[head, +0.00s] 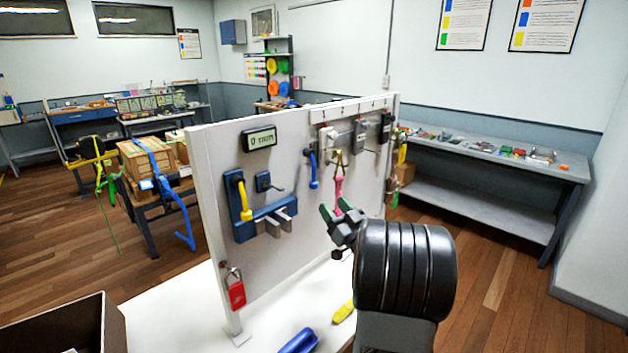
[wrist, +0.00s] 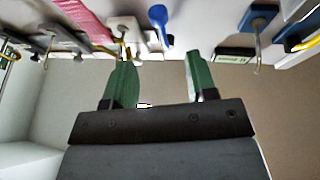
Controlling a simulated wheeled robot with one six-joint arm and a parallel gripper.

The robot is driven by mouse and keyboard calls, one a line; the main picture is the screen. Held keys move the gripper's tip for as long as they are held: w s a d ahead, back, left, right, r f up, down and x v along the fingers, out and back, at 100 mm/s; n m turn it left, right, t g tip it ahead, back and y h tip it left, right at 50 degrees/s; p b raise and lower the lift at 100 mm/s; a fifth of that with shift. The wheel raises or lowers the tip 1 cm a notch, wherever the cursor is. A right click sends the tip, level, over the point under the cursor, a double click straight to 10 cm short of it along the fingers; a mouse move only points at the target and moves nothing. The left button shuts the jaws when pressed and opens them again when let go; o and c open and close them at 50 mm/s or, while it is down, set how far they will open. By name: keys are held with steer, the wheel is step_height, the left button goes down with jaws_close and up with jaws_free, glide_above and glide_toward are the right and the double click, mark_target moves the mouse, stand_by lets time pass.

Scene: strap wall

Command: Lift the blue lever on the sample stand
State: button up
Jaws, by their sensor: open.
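The sample stand is an upright white panel (head: 285,262) in the middle of the head view. The blue lever (head: 314,172) is on its face, hanging down from a dark mount. My gripper (head: 336,208) is open, in front of the panel, lower than the lever and slightly to its right in the head view. In the wrist view, the blue lever (wrist: 159,22) shows beyond the gap between the green fingertips (wrist: 160,63), apart from both. Nothing is visible between the fingers.
A pink strap (head: 339,188) hangs close to my gripper. A yellow lever (head: 244,200) on a blue mount, a display (head: 259,140) and a red padlock (head: 236,291) are further left on the panel. A blue object (head: 298,342) and a yellow one (head: 343,312) lie below.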

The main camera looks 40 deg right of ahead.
mark_target(315, 183)
steer(key=p+x, duration=0.3)
steer(key=x, duration=0.7)
steer(key=shift+w, duration=0.3)
jaws_close()
